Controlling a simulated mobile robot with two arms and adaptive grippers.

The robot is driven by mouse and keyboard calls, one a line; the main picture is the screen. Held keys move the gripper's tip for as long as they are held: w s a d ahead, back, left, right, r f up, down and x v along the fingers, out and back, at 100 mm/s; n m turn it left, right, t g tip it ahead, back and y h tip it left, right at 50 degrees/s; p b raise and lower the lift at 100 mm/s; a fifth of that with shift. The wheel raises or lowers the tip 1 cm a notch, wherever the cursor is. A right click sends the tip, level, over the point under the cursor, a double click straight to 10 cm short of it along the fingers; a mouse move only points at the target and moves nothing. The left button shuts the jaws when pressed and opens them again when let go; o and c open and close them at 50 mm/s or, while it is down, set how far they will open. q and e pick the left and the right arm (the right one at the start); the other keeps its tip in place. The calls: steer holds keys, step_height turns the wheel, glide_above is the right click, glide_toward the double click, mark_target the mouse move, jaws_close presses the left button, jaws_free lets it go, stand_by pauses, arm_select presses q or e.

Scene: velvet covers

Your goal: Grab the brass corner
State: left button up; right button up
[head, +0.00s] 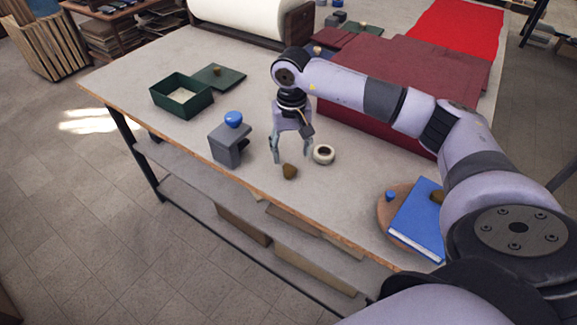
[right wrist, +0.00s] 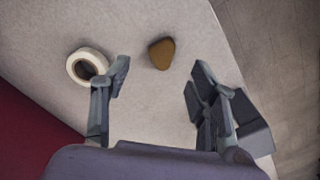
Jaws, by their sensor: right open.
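A small brownish-gold brass corner (head: 290,172) lies on the pale worktable, near its front edge. My right gripper (head: 292,156) points down just behind and above it, open and empty. In the right wrist view the brass corner (right wrist: 161,53) lies ahead of the gap between the open fingertips (right wrist: 160,72), apart from both fingers. Other similar brownish pieces sit on the green lid (head: 228,81) and on the blue book (head: 418,224). My left gripper is not in view.
A white tape roll (head: 323,154) lies close to the right of the gripper. A grey block with a blue knob (head: 229,144) stands to its left. A green open box (head: 181,97) is farther left. A large dark red covered box (head: 375,125) stands behind the gripper.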

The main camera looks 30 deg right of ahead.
mark_target(290, 168)
steer(key=shift+f+p, duration=0.3)
steer(key=shift+f, duration=0.65)
steer(key=f, duration=0.1)
steer(key=f+p, duration=0.1)
steer(key=f, duration=0.1)
steer(key=f+p, duration=0.1)
steer(key=shift+w+f, duration=0.2)
steer(key=shift+w, duration=0.1)
steer(key=shift+f, duration=0.3)
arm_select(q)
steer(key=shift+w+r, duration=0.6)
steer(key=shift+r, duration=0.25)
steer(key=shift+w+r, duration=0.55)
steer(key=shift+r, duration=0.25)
arm_select(e)
steer(key=c, duration=1)
steer(key=shift+r, duration=0.1)
